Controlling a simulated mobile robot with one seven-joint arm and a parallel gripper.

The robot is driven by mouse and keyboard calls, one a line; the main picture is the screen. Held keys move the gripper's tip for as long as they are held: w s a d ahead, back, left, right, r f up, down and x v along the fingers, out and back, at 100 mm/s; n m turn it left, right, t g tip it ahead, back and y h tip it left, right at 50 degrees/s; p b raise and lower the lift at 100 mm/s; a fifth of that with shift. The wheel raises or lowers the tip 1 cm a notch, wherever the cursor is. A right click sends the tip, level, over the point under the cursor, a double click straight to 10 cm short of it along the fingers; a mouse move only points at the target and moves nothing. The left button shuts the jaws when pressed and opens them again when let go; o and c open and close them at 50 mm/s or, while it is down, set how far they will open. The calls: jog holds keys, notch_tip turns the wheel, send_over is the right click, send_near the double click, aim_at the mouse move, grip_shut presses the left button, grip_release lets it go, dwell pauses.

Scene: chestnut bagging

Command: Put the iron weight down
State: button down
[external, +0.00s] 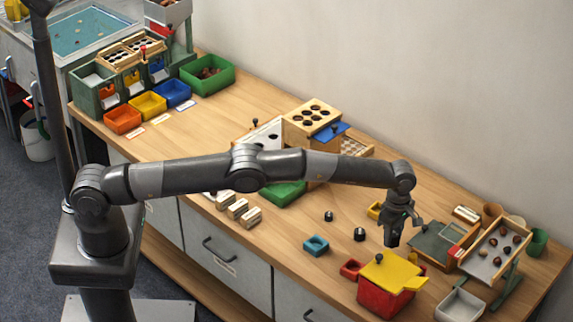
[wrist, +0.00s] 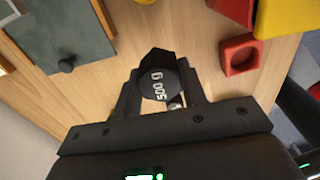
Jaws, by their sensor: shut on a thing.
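My gripper (external: 392,238) is shut on the iron weight and sits over the right part of the bench. In the wrist view the iron weight (wrist: 158,78) is black and faceted, with white "500 G" lettering, held between the two fingers (wrist: 160,92). I cannot tell whether its underside touches the wood. In the external view the weight is hard to tell from the dark gripper. Two small dark weights (external: 359,234) (external: 328,215) stand on the bench to the left of the gripper.
A red box with a yellow lid (external: 388,272) and a small red holed block (wrist: 240,54) are close by. A blue holed block (external: 316,245) is to the left. A grey-green board (external: 432,243) and a tilted tray (external: 478,258) stand right. Bare wood lies beneath the gripper.

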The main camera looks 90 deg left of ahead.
jog(key=shift+f, duration=2.75)
jog(key=c, duration=0.9)
grip_release()
jog(key=shift+f, duration=0.15)
